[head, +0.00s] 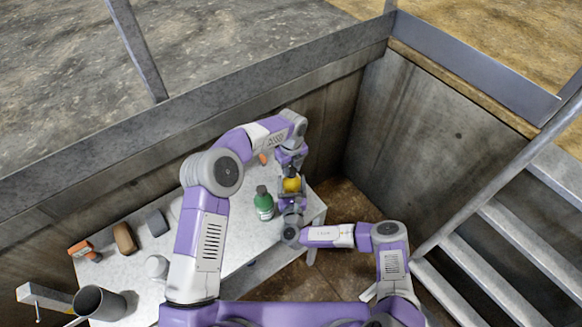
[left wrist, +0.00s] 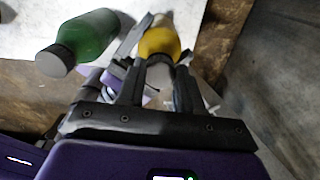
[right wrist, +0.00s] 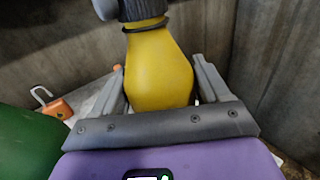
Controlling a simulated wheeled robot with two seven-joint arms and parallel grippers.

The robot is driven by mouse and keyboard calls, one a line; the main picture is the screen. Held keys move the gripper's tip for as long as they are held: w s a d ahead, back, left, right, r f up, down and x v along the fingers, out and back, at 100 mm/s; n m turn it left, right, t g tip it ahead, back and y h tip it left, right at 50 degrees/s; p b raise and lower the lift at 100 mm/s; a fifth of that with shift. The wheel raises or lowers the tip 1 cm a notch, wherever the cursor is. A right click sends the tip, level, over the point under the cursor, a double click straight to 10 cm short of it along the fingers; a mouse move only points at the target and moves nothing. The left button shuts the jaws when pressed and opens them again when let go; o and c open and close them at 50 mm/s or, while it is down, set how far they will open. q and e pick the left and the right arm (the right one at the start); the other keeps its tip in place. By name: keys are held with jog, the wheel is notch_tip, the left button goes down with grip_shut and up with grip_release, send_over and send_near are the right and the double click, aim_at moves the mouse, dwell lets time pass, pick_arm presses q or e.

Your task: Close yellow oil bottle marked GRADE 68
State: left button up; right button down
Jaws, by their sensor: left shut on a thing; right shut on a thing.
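The yellow oil bottle (head: 291,185) is near the right end of the white table, between my two grippers. In the right wrist view the yellow bottle (right wrist: 158,70) stands roughly upright with a dark cap (right wrist: 142,9) at its top. My right gripper (right wrist: 160,88) is shut on the bottle's body, one finger on each side. My left gripper (left wrist: 160,62) is shut at the bottle's dark top end, and its fingers partly hide the cap. The left wrist view also shows the yellow body (left wrist: 160,38) beyond the fingers. The GRADE 68 marking cannot be read.
A green bottle (head: 264,205) with a dark cap stands close left of the yellow one. An orange padlock (right wrist: 55,106) lies behind. Left on the table (head: 228,262) are a brown object (head: 124,238), a white cylinder (head: 157,266) and a grey cup (head: 98,301). Walls rise behind and right.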

pick_arm(q)
jog(key=m, duration=1.2)
jog(key=shift+d, duration=0.1)
jog(key=o, duration=1.1)
jog(key=shift+r, duration=2.25)
jog(key=shift+c, duration=0.4)
